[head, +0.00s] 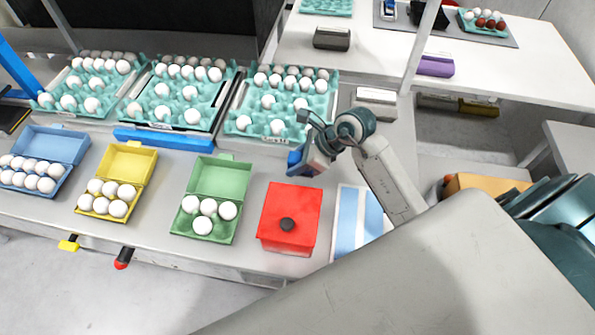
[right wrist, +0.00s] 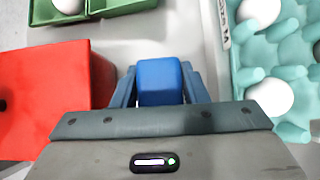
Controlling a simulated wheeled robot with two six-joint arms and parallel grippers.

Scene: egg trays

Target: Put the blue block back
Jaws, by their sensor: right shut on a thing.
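The blue block (right wrist: 160,82) is between the two blue fingers of my right gripper (right wrist: 160,90) in the right wrist view. My right gripper also shows in the head view (head: 300,163), shut on the block. How high the block is above the table I cannot tell. My left gripper is out of view.
A red box (head: 290,215) with a black knob and a green egg box (head: 216,177) stand close by. Egg trays (head: 238,118) line the back. A blue bar (head: 165,139) lies before them. Yellow (head: 126,162) and blue (head: 50,143) egg boxes stand left. A striped blue-white item (head: 347,220) lies right.

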